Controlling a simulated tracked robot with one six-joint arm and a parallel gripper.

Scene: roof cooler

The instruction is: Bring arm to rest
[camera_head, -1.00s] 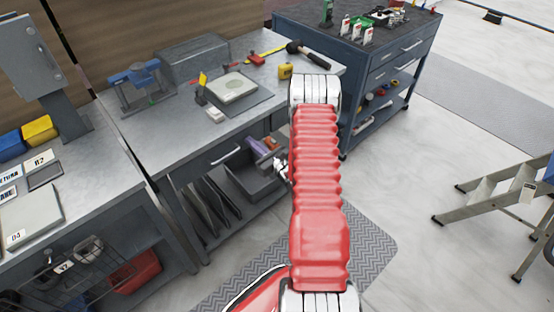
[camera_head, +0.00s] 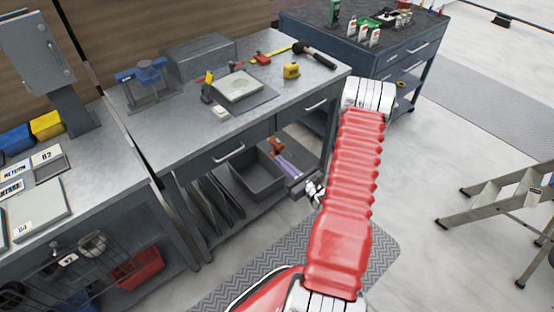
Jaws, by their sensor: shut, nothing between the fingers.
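My arm, with a red ribbed sleeve and white joints, rises from the bottom of the head view and leans to the right. My gripper (camera_head: 313,191) shows as a small white and dark shape just left of the red sleeve. It is in front of the workbench's lower shelf, near its right end. It looks shut and holds nothing that I can see. Part of the wrist is hidden behind the sleeve.
A grey workbench (camera_head: 190,132) carries a vise, a hammer and a yellow tape measure. Its lower shelf holds a dark grey bin (camera_head: 258,178). A blue tool cart (camera_head: 405,60) stands behind my arm. A stepladder (camera_head: 500,205) stands at the right. Open floor lies between.

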